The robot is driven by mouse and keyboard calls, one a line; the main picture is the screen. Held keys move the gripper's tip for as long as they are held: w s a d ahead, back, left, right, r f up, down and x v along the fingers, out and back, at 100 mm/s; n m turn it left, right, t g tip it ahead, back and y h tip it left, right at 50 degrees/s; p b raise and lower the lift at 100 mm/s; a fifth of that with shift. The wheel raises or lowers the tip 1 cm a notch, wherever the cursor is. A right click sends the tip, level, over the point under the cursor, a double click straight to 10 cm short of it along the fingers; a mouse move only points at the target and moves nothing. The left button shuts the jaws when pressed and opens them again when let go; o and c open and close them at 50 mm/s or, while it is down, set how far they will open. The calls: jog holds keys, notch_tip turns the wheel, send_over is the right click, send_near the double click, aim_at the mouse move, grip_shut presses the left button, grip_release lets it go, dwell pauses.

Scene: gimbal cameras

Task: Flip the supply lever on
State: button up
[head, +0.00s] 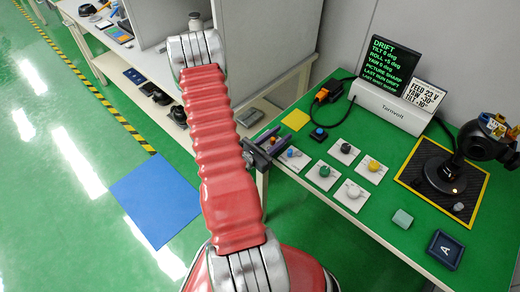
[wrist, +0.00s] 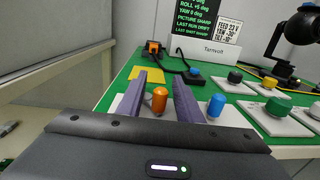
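My gripper (head: 273,141) is at the left edge of the green bench, its two purple fingers apart. In the wrist view, my gripper (wrist: 159,80) is open, with an orange knob (wrist: 160,99) showing between the fingers. The gaps on both sides suggest it is not clamped. A blue knob (wrist: 216,105) stands just right of the right finger. The blue knob also shows on a white plate in the head view (head: 291,153), beside the fingers. No label reading supply is legible, so I cannot tell which control is the supply lever.
A blue-topped black block (head: 319,133), a display stand (head: 390,105) and a black gimbal camera (head: 440,172) are farther off. A grey cabinet stands left.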

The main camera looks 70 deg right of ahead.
jog(key=v, duration=1.2)
jog(key=shift+w+a, duration=0.25)
jog(key=shift+a, duration=0.1)
dwell(0.6)
jog(key=s+a+r+m+g+y, duration=0.1)
jog(key=s+a+m+g+y, duration=0.4)
jog(key=a+m+y, duration=0.5)
jog(key=w+a+r+m+t+y, duration=0.2)
jog(key=w+a+r+t, duration=0.3)
jog(key=w+a, duration=0.3)
jog(key=w+a+r+m+t+y, duration=0.2)
jog(key=w+a+r+t+y, duration=0.1)
jog(key=w+a+r+t, duration=0.6)
jog(key=a+r+t, duration=0.1)
jog(key=a+r, duration=0.3)
jog(key=w+a+r+n+t+y, duration=0.1)
jog(key=w+a+r+t, duration=0.1)
jog(key=a+r, duration=0.4)
notch_tip(320, 180, up, 2)
jog(key=shift+w+r+t, duration=0.15)
jog(key=shift+w+t, duration=0.05)
jog(key=shift+t, duration=0.5)
